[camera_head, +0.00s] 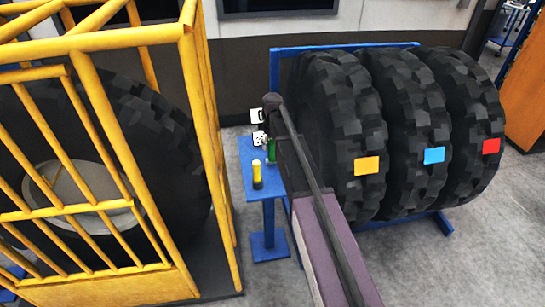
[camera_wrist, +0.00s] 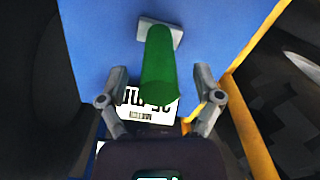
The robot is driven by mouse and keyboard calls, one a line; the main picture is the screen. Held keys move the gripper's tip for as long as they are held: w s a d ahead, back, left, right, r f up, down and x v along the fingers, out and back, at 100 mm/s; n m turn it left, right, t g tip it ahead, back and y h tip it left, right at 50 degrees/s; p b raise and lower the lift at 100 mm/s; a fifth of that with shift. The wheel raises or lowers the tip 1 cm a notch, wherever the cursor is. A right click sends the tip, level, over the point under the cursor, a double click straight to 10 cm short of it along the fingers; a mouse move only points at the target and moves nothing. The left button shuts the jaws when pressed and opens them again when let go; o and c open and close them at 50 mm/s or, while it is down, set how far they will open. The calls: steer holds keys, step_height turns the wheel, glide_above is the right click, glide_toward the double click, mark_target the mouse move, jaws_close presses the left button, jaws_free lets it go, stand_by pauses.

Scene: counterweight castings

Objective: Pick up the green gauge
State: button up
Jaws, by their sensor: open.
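The green gauge (camera_wrist: 158,62) is a cylinder on a small pale base plate, on a blue surface in the wrist view. It also shows as a thin green piece (camera_head: 271,151) beside my arm in the head view, partly hidden. My gripper (camera_wrist: 160,74) is open. One finger is on each side of the green gauge, with a visible gap on both sides. I cannot tell the depth between fingertips and gauge.
A yellow-and-black gauge (camera_head: 257,174) stands on the narrow blue stand (camera_head: 265,190). A yellow cage (camera_head: 190,120) around a big tire is at left. A blue rack (camera_head: 440,224) with three tagged tires is at right. White printed labels (camera_wrist: 153,104) show behind the green gauge.

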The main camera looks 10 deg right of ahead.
mark_target(273, 150)
steer(key=shift+f+b, duration=1.25)
steer(key=shift+f, duration=0.3)
steer(key=c, duration=1)
